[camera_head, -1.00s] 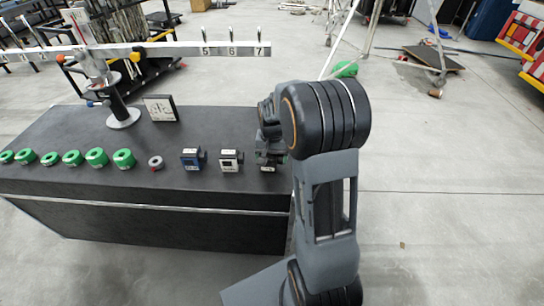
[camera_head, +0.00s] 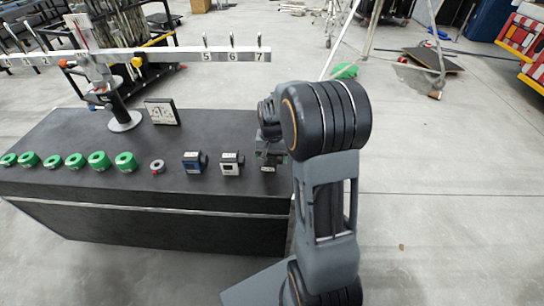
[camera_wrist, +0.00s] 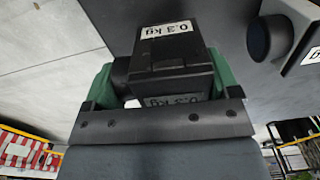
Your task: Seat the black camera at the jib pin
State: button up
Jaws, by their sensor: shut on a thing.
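The black camera (camera_wrist: 170,65) carries a "0.3 kg" label and sits between the green finger pads of my gripper (camera_wrist: 165,85) in the wrist view. My gripper is shut on it. In the head view my gripper (camera_head: 270,148) is at the right end of the dark bench, partly hidden by my arm, with the camera's label low beside it. I cannot tell whether the camera touches the bench top. The white jib beam (camera_head: 170,55) stands on a post at the back left. Upright pins numbered 5, 6 and 7 (camera_head: 258,43) are at its right end; more pins show at its left.
A blue camera (camera_head: 193,162) and a white-fronted camera (camera_head: 230,163) stand left of my gripper. Several green rings (camera_head: 98,160) and a small grey ring (camera_head: 157,166) line the bench (camera_head: 60,185).

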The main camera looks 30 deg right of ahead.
jog(key=shift+r+p, duration=2.05)
jog(key=shift+r, duration=0.55)
notch_tip(320, 180, up, 8)
jog(key=p, duration=0.6)
jog(key=shift+f, duration=0.25)
